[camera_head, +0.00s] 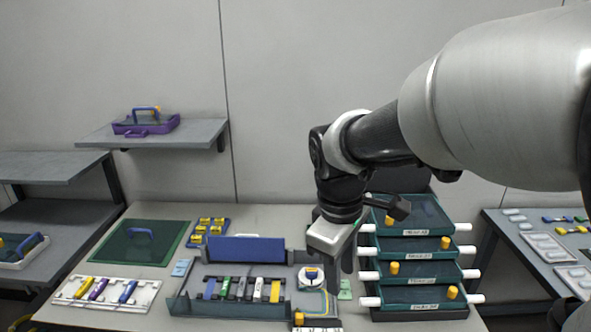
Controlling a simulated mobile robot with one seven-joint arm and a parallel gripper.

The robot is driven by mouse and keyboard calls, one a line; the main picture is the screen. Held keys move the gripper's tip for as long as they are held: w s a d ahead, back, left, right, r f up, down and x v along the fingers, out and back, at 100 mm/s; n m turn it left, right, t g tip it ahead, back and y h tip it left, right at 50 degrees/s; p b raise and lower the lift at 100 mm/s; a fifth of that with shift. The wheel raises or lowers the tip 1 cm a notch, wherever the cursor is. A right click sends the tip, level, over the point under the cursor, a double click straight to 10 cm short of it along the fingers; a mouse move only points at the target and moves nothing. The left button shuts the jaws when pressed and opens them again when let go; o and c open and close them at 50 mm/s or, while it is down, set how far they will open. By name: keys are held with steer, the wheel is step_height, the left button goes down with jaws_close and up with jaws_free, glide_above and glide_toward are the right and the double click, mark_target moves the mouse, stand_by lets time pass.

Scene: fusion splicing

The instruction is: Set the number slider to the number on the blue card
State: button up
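The number slider (320,329) looks to be the pale marked strip at the bottom edge, partly cut off by the frame, with a yellow knob (298,318) near its left end. A small light blue card (181,267) lies on the table left of the grey tray; its number is too small to read. My gripper (335,262) points down above the right end of the tray, beyond the slider and apart from it. Its pale body hides most of the fingers, so its opening does not show. I see nothing held in it.
The grey tray (180,305) holds several coloured pieces. A small green card (345,289) lies right of it. A stack of green drawers (415,270) with white side handles and yellow knobs stands close on the right. A white rack (75,290) is at the left.

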steer(key=w+a+f+n+g+y+p, duration=0.1)
steer(key=w+a+f+n+p, duration=0.1)
steer(key=w+a+f+n, duration=0.4)
steer(key=b, duration=0.4)
glide_toward(300, 316)
steer(key=shift+n, duration=0.4)
step_height(300, 316, down, 8)
steer(key=shift+w+a+f, duration=0.1)
steer(key=shift+w, duration=0.05)
jaws_close()
steer(key=shift+p, duration=0.3)
